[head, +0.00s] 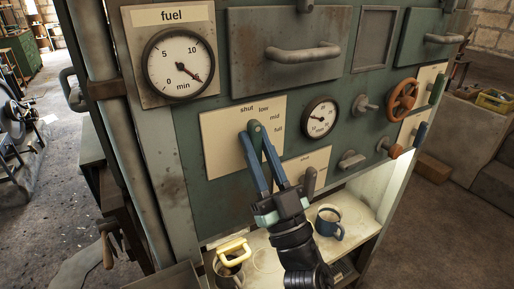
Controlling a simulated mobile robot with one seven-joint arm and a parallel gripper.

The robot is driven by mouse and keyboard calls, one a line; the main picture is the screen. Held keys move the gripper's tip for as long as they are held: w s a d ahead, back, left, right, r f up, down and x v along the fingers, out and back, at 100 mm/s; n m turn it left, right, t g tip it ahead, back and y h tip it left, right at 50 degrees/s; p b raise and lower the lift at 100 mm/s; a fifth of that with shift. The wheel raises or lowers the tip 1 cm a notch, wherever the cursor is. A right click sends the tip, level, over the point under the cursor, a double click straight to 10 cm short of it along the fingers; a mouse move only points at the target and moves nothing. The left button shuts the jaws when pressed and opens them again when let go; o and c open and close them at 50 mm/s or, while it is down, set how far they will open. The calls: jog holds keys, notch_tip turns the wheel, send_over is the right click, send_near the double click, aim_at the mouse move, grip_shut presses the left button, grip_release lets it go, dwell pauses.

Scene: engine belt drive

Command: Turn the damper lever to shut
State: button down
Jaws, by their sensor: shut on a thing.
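A dark green lever (255,129) stands on a cream plate (222,140) marked shut, low, mid and full. No word "damper" can be read, so I cannot be sure by label that it is the damper lever. The lever's rounded end shows just below the words shut and low. My gripper (256,140) has its two blue fingers closed on the lever from the front and below. The fingers and wrist hide the lever's lower part and its pivot.
A grey lever (310,182) on a smaller plate marked shut is close to the right of my gripper. A fuel gauge (178,63), a small gauge (320,117) and an orange handwheel (402,95) are around it. A blue mug (329,224) and a yellow-handled thing (234,248) are on the shelf below.

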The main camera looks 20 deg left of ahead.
dwell(0.3)
jog(key=c, duration=0.7)
grip_release()
jog(key=b+v, duration=0.2)
jog(key=v, duration=1.1)
